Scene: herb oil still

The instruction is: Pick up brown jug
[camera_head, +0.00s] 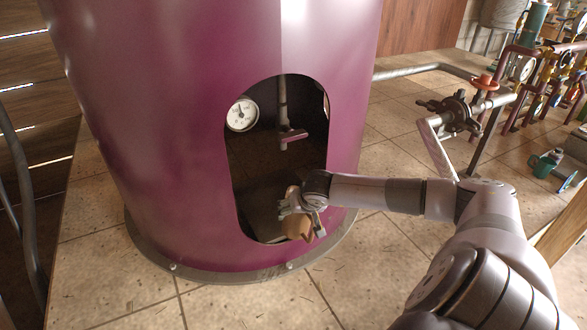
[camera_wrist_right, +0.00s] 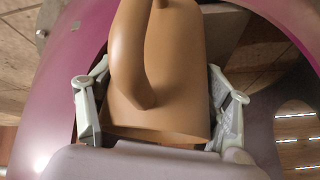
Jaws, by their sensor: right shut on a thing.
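The brown jug (camera_head: 296,226) is at the lower part of the arched opening in the purple still. My right gripper (camera_head: 301,213) is at the jug and covers part of it in the head view. In the right wrist view the jug (camera_wrist_right: 158,75) fills the middle, with its curved handle towards the camera. The fingers of my right gripper (camera_wrist_right: 160,115) are shut on the jug, one on each side of its body. Whether the jug touches the surface under it cannot be told. My left gripper is not in view.
A dial gauge (camera_head: 242,115) and a small tap (camera_head: 293,136) are inside the opening, above the jug. Pipes and a valve (camera_head: 455,113) stand to the right near my arm.

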